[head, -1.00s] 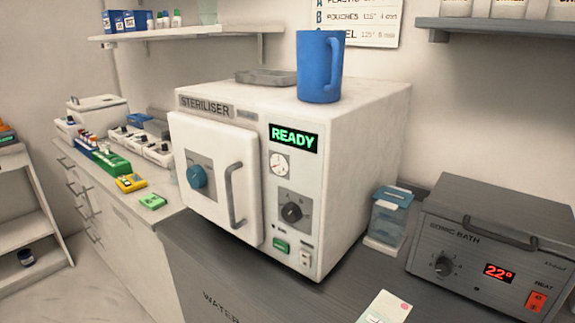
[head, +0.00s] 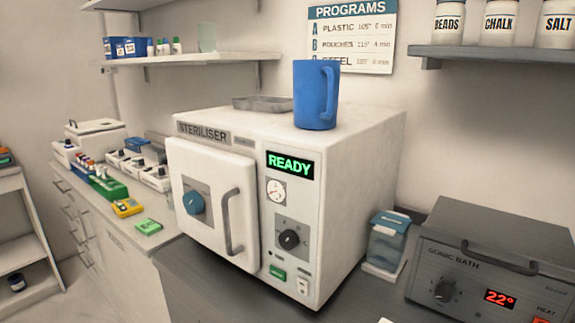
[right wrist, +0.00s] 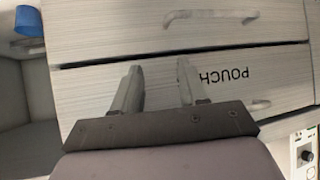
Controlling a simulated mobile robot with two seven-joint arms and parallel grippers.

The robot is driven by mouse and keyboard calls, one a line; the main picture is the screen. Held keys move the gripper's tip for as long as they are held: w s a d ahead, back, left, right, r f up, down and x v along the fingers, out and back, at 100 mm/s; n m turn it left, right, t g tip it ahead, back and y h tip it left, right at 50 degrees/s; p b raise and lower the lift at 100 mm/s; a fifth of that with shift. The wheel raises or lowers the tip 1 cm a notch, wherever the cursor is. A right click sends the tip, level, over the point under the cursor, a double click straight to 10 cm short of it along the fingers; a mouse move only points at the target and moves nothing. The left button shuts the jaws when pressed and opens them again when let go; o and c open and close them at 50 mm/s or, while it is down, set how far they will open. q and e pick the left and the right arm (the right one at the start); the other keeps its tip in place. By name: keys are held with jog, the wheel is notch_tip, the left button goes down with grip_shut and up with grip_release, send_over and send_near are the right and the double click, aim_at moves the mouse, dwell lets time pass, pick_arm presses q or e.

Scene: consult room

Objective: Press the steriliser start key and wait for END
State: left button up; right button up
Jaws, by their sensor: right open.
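The white steriliser (head: 350,165) stands on a dark counter in the head view. Its door (head: 215,255) with a grey handle looks closed, and its display (head: 290,165) reads READY in green. A small green key (head: 277,274) sits low on the front panel, below a black dial (head: 289,239) and beside a white switch (head: 303,286). No gripper is near the key in the head view. My right gripper (right wrist: 159,68) is open and empty in the right wrist view, in front of drawer fronts. My left gripper is not in view.
A blue mug (head: 314,95) and a shallow tray (head: 262,104) stand on top of the steriliser. A lidded container (head: 387,242) and a grey sonic bath (head: 490,255) stand to its right. In the right wrist view, a drawer (right wrist: 245,85) is marked POUCH.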

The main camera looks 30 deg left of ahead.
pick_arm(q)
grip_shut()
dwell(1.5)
